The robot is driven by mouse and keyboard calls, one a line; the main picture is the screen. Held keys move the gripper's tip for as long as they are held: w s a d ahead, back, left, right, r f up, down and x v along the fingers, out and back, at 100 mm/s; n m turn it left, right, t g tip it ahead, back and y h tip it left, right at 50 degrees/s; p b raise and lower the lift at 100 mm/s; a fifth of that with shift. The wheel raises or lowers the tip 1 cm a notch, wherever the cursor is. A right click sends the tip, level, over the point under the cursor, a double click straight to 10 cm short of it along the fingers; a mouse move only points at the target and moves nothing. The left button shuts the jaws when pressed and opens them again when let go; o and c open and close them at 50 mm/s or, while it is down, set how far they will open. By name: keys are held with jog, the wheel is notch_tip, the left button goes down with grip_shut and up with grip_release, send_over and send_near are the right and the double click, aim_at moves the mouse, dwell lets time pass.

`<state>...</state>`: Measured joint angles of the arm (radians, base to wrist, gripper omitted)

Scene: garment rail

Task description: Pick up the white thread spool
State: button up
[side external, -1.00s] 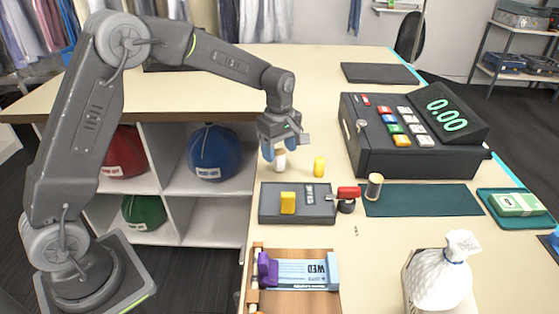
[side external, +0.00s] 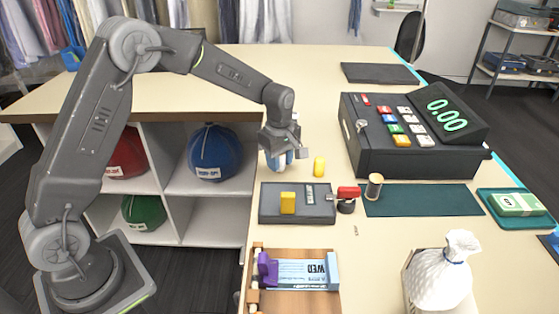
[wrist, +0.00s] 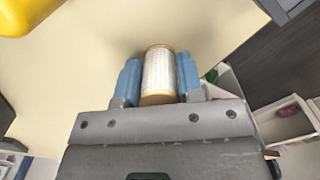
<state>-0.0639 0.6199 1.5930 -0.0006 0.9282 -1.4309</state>
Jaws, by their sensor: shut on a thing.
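The white thread spool (wrist: 159,73) shows in the wrist view, wound with white thread between tan ends. My gripper (wrist: 160,80) has its two blue fingers on either side of the spool and is shut on it. In the side external view my gripper (side external: 278,163) is low at the counter's left part, and its fingers mostly hide the spool. I cannot tell whether the spool still touches the counter.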

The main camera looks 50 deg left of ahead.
jog(key=shift+c, duration=0.7)
